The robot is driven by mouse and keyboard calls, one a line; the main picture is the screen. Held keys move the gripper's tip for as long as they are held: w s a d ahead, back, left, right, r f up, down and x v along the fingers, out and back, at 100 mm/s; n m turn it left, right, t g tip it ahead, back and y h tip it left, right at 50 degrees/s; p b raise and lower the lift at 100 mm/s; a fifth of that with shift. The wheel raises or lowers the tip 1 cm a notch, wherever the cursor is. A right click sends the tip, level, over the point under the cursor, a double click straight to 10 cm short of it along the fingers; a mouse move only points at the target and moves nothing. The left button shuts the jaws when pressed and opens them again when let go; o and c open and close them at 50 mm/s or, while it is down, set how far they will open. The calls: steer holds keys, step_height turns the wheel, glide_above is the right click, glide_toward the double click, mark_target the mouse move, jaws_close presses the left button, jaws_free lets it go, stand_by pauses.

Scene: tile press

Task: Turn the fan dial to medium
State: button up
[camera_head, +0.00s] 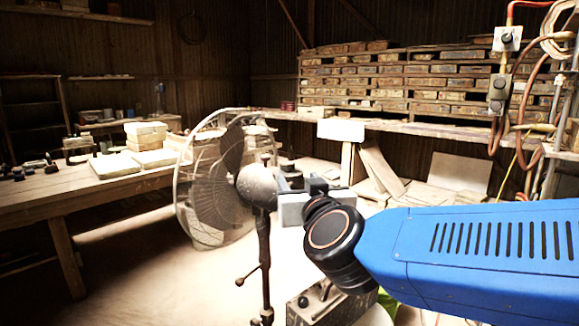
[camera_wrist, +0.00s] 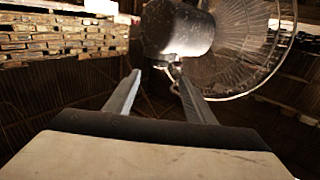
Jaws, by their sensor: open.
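A standing fan with a round wire cage (camera_head: 190,205) stands left of centre in the head view, with its grey motor housing (camera_head: 257,184) facing my arm. In the wrist view the housing (camera_wrist: 178,30) hangs at the top, with the cage (camera_wrist: 245,45) to its right. My gripper (camera_wrist: 158,75) is open and empty, its two fingers apart just below the housing. In the head view my gripper (camera_head: 290,186) is close to the right side of the housing, and its fingertips are hard to make out. I cannot clearly make out the dial or its setting.
The fan's dark pole (camera_head: 264,245) has a side handle (camera_head: 240,281). A wooden workbench (camera_head: 40,192) with stacked tiles (camera_head: 146,134) is on the left. A shelf stacked with wooden moulds (camera_head: 400,82) runs along the back. Cables (camera_head: 540,80) hang at the right. Floor left of the pole is clear.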

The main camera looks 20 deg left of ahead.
mark_target(289, 167)
steer(key=x, duration=1.3)
steer(key=shift+s, duration=0.1)
steer(key=c, duration=1.1)
